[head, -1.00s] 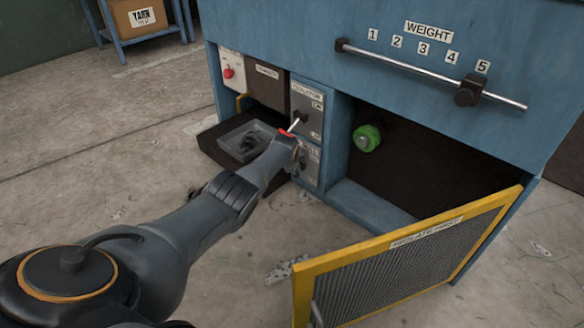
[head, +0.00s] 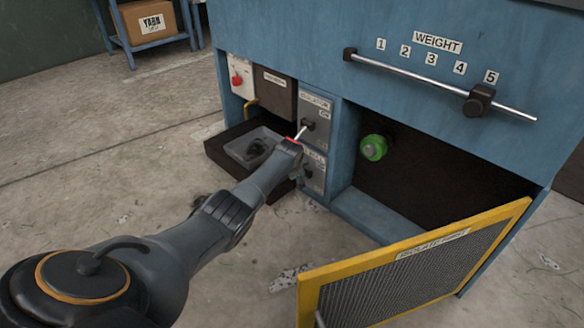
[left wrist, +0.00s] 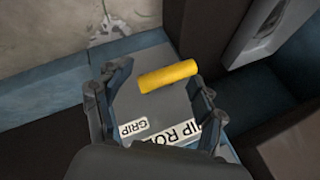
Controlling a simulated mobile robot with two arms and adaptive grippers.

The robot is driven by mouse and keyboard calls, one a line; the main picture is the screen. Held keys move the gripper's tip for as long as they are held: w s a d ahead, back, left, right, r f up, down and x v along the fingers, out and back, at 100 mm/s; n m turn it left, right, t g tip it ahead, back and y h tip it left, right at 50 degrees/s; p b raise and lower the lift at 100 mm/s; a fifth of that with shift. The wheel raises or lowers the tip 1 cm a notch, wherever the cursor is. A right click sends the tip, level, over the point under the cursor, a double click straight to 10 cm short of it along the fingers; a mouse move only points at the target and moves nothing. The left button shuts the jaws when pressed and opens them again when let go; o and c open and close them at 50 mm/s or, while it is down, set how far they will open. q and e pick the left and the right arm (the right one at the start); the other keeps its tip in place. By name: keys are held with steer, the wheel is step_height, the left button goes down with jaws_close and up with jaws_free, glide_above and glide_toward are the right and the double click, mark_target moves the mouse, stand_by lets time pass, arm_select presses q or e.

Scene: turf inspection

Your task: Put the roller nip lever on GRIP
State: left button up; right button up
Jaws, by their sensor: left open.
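The nip rolls panel (head: 314,172) is a grey plate low on the blue machine, partly hidden behind my left arm in the head view. In the left wrist view, the yellow handle of the nip lever (left wrist: 168,76) crosses the grey plate at a slight tilt. A GRIP label (left wrist: 133,130) sits below it, with part of the nip rolls label beside it. My left gripper (left wrist: 155,82) is open, with one finger on each side of the handle's ends. I cannot tell whether a finger touches it. The head view hides the fingertips. My right gripper is not in view.
The isolator panel (head: 315,118) with its pale lever is just above. A dark drawer (head: 222,152) juts out at left. A yellow-framed mesh door (head: 400,262) stands open at right, before a bay with a green knob (head: 373,147). The floor at left is clear.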

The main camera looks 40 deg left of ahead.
arm_select(q)
steer(key=v, duration=1)
steer(key=shift+s, duration=0.35)
